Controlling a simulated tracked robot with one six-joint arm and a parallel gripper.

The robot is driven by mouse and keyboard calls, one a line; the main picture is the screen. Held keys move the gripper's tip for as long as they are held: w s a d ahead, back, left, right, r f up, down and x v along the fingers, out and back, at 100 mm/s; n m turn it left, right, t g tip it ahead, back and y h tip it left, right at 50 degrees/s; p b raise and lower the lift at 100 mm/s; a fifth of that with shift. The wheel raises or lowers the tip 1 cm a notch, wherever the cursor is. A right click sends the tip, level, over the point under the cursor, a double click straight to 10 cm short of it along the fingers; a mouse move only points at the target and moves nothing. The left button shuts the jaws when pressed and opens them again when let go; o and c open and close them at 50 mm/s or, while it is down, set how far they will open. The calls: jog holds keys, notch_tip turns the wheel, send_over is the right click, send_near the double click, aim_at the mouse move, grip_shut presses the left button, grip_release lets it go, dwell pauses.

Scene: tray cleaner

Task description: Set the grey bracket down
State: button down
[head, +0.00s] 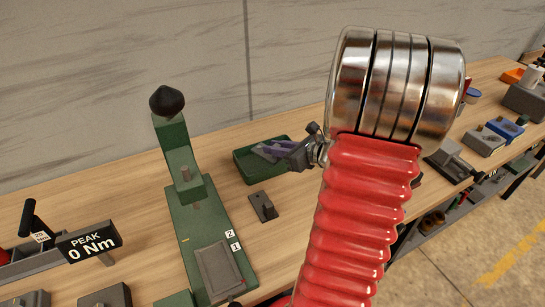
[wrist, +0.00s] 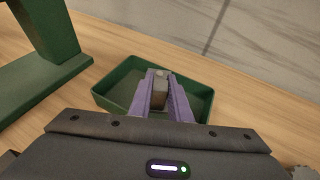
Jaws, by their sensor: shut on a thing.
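My gripper (wrist: 160,98) has two purple fingers, shut on a small grey bracket (wrist: 159,92). In the wrist view the bracket shows between the fingers, with a lighter round spot at its far end. Behind and around it lies a shallow green tray (wrist: 108,93), and the bracket appears over the tray's inside. In the head view my gripper (head: 270,150) is over the green tray (head: 241,171), and its fingers mostly hide the bracket. I cannot tell whether the bracket touches the tray floor.
A green press (head: 182,160) with a black knob stands left of the tray. A small dark block with a peg (head: 263,206) sits in front of the tray. A "PEAK 0 Nm" display (head: 89,241) is at the left. Grey fixtures (head: 484,141) stand at the right.

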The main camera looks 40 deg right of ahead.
jog(key=shift+f, duration=1.5)
jog(key=shift+f, duration=0.1)
jog(key=c, duration=1.6)
grip_release()
jog(key=shift+c, duration=0.2)
jog(key=shift+s+d+r, duration=0.1)
jog(key=shift+s+r, duration=0.2)
jog(key=shift+s, duration=0.1)
jog(key=v, duration=1)
jog(key=shift+s+r, duration=0.1)
jog(key=shift+s, duration=0.2)
jog(key=shift+s+r, duration=0.1)
jog(key=shift+s, duration=0.15)
